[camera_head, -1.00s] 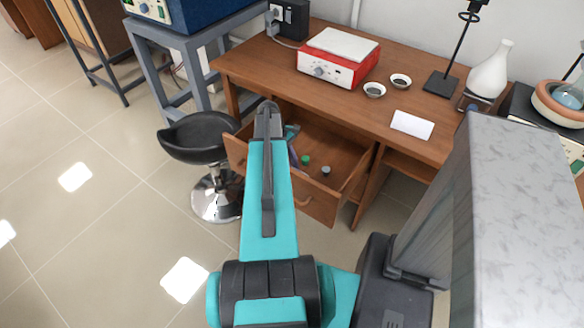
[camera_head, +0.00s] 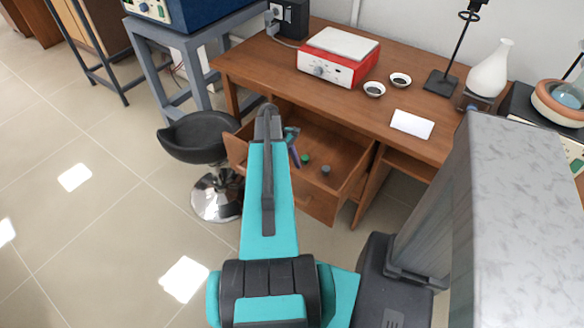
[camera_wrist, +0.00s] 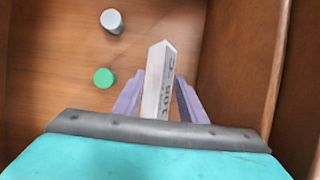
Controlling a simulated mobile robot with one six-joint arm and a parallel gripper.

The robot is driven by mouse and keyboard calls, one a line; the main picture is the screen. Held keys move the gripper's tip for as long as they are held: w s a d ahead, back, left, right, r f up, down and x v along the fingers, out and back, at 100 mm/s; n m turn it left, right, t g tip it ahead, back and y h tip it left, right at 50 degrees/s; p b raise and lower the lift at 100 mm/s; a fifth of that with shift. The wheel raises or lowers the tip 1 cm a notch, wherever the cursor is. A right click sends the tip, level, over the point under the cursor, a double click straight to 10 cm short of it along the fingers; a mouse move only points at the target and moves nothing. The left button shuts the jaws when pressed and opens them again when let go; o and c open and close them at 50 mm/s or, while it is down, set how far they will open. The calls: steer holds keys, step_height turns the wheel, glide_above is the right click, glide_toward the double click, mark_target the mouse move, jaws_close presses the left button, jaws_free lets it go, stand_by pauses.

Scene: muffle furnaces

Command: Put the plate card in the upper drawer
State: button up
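A pale grey-white plate card (camera_wrist: 160,80) with dark lettering stands between the purple fingers of my gripper (camera_wrist: 160,82) in the wrist view. The gripper appears shut on it. The upper drawer (camera_head: 322,205) is pulled out under the desk top. In the head view my gripper (camera_head: 294,152) is over the drawer's left part, partly hidden by my arm, and the card cannot be made out there. The wrist view shows the drawer's brown floor (camera_wrist: 60,60) and side wall (camera_wrist: 235,60) around the card. I cannot tell whether the card touches the floor.
A green cap (camera_head: 305,159) and a grey cylinder (camera_head: 325,170) lie in the drawer. On the desk (camera_head: 260,75) are a red hotplate (camera_head: 335,68), two small bowls (camera_head: 374,89) and a flat white card (camera_head: 412,124). A black stool (camera_head: 197,138) stands left of the drawer.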

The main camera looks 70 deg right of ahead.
steer(key=shift+r, duration=0.2)
steer(key=b+v, duration=0.1)
steer(key=v, duration=1)
steer(key=shift+w+r, duration=0.25)
steer(key=shift+r, duration=0.1)
steer(key=shift+d+r, duration=0.1)
steer(key=shift+r, duration=0.05)
stand_by(0.4)
